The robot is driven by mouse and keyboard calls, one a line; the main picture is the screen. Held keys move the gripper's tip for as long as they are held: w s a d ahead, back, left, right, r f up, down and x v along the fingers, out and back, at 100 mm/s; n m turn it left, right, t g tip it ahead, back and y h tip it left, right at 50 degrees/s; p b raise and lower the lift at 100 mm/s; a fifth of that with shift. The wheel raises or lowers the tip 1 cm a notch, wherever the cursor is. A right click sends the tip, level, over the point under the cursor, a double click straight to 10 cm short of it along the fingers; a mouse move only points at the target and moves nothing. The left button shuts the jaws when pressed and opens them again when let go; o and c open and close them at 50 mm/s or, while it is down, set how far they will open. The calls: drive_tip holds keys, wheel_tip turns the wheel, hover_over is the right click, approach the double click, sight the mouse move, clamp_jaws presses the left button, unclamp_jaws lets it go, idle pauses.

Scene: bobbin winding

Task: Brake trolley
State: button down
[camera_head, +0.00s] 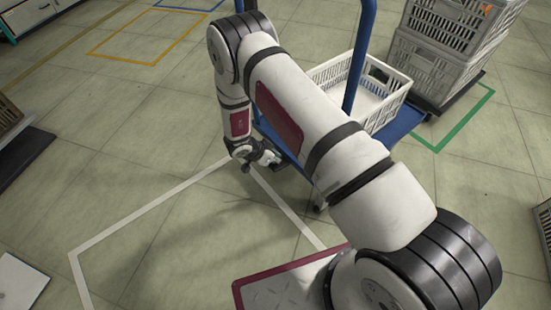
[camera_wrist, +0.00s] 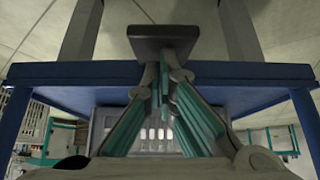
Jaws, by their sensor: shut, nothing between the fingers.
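The blue trolley (camera_head: 403,127) stands on the floor behind my arm, with an upright blue handle post. My arm hides much of its near side. In the wrist view its blue frame (camera_wrist: 60,73) spans the picture. A dark block (camera_wrist: 163,35) sits in front of my fingertips at the frame's middle; I cannot tell whether it is the brake pedal or whether they touch it. My gripper (camera_head: 268,158) is low by the trolley's near left corner. In the wrist view its teal-padded fingers (camera_wrist: 165,78) converge and are shut, with nothing held.
A white crate (camera_head: 382,117) rests on the trolley. Stacked grey crates (camera_head: 425,66) stand at the back right beside green floor tape. White tape (camera_head: 150,213) marks the floor at left and in front. A dark platform (camera_head: 25,152) lies at far left. The floor between is clear.

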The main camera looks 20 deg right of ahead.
sight(271, 166)
drive_tip(key=shift+s+a+f+h, duration=0.1)
drive_tip(key=shift+a+f+h, duration=0.1)
drive_tip(key=shift+f+h, duration=0.1)
drive_tip(key=shift+f+b, duration=0.1)
drive_tip(key=shift+b, duration=0.25)
drive_tip(key=shift+s+a+f+b, duration=0.15)
drive_tip(key=shift+a+f+b, duration=0.15)
drive_tip(key=shift+f, duration=0.3)
drive_tip(key=shift+s+a+f+b, duration=0.15)
drive_tip(key=shift+a+f, duration=0.2)
drive_tip(key=shift+f, duration=0.2)
drive_tip(key=shift+f, duration=0.1)
